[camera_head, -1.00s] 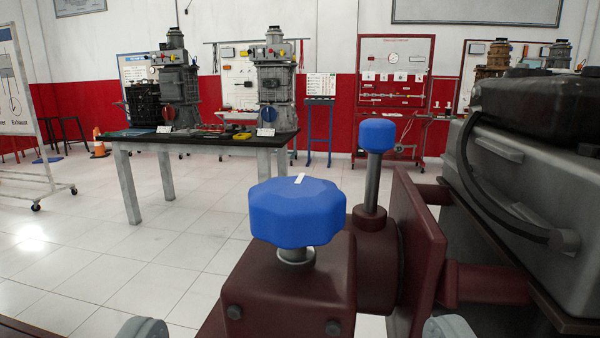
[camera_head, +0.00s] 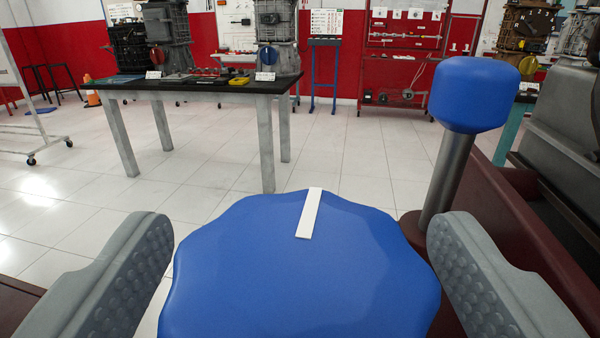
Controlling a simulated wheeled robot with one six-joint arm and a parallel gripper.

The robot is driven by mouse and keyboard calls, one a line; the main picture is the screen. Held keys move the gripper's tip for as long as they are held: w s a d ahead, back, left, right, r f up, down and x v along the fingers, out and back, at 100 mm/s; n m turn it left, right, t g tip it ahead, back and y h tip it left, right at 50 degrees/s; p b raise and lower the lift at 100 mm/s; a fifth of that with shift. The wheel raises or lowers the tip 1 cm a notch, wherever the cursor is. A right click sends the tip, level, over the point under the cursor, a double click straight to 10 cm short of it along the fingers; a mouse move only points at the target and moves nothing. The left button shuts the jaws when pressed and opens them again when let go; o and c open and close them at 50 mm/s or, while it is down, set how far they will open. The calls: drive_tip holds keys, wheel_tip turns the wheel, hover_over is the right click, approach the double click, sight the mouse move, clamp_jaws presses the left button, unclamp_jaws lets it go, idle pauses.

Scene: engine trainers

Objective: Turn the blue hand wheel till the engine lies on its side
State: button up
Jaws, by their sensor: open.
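The blue hand wheel (camera_head: 290,275) with a scalloped rim fills the lower middle of the view. A white mark on its top points away from me, leaning slightly right. My gripper (camera_head: 300,255) is open, with one grey finger on each side of the wheel; a gap shows on the left, and I cannot tell whether the right finger touches the rim. A blue-capped lever (camera_head: 474,95) on a dark rod stands just beyond the right finger. Part of the grey engine (camera_head: 565,150) shows at the right edge, most of it out of view.
The dark red stand (camera_head: 510,235) runs along the right, close to my right finger. A black-topped table (camera_head: 210,86) with engine parts stands ahead on the left. The tiled floor between is clear.

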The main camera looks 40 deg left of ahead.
drive_tip(key=shift+x, duration=1.05)
drive_tip(key=c, duration=1)
drive_tip(key=shift+h, duration=0.3)
drive_tip(key=m+t+h, duration=0.2)
drive_tip(key=h, duration=0.1)
drive_tip(key=m+t+h, duration=0.2)
drive_tip(key=shift+w+d+m+h, duration=0.1)
drive_tip(key=shift+d+m+h, duration=0.05)
drive_tip(key=shift+m+h, duration=0.25)
drive_tip(key=shift+w+d+m+t+h, duration=0.15)
drive_tip(key=shift+m+t+h, duration=0.15)
drive_tip(key=shift+m+h, duration=0.85)
drive_tip(key=shift+s+d+m+t+h, duration=0.25)
drive_tip(key=shift+m+h, duration=0.4)
drive_tip(key=shift+h, duration=0.9)
drive_tip(key=shift+w+m+h, duration=0.2)
drive_tip(key=shift+m+h, duration=0.4)
drive_tip(key=shift+h, duration=0.4)
